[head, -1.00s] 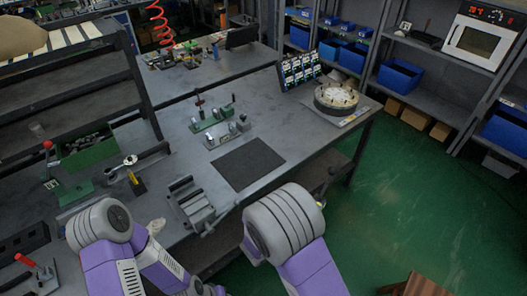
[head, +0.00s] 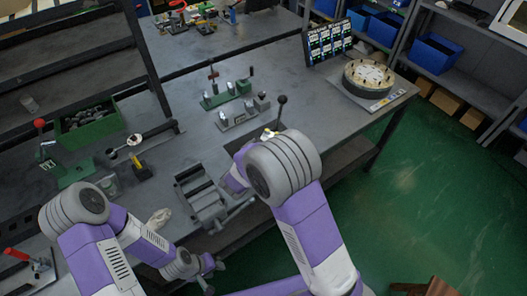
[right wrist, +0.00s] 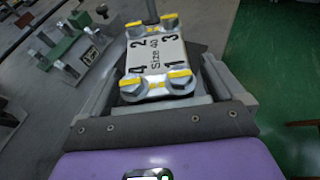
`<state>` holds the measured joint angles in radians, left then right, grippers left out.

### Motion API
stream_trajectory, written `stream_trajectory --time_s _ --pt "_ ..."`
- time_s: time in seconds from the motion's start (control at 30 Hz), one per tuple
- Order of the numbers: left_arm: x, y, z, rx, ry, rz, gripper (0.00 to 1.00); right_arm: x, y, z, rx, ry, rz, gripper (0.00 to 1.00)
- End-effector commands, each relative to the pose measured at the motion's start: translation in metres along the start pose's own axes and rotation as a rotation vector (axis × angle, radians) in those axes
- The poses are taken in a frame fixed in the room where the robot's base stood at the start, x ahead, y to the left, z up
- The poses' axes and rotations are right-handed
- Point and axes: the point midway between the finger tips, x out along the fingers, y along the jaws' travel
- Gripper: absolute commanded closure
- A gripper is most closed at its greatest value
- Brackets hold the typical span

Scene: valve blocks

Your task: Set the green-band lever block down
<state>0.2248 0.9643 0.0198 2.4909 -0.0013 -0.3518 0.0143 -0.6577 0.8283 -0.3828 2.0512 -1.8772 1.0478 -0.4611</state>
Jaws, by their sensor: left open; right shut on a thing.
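My right gripper (right wrist: 160,88) is shut on a pale block (right wrist: 157,62) with corner bolts, yellow marks and the print "Size 40". A lever stem (right wrist: 151,12) rises from its far side. In the head view the lever's dark knob (head: 281,100) and a bit of the block (head: 268,134) show beyond my right forearm, which hides the rest. No green band shows. A dark flat patch lies behind the block in the wrist view; whether the block touches it I cannot tell. My left gripper (head: 210,277) is open and empty near the bench's front edge.
A grey vise (head: 202,195) stands left of my right forearm. Green (head: 226,94) and grey (head: 243,114) lever fixtures stand beyond the block. A round dial fixture (head: 368,76) and a display board (head: 327,40) are at the right end. A green bin (head: 88,122) is at left.

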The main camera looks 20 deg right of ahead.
Motion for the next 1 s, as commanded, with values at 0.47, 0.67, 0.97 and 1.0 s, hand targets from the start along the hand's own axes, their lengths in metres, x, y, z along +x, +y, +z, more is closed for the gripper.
stream_trajectory --time_s 0.47,0.67,0.97,1.0 --pt "0.048 -0.018 -0.002 0.0 0.0 0.0 0.59 0.061 0.044 0.095 -0.084 -0.012 0.227 0.89" --pt "0.058 -0.021 -0.003 0.0 0.001 0.0 0.59 0.072 0.045 0.078 -0.095 -0.009 0.236 0.89" --pt "0.065 -0.025 -0.003 0.0 0.0 0.0 0.59 0.082 0.045 0.053 -0.092 -0.011 0.236 0.89" --pt "0.066 -0.025 -0.003 0.0 0.0 0.0 0.59 0.083 0.045 0.05 -0.093 -0.011 0.236 0.89"
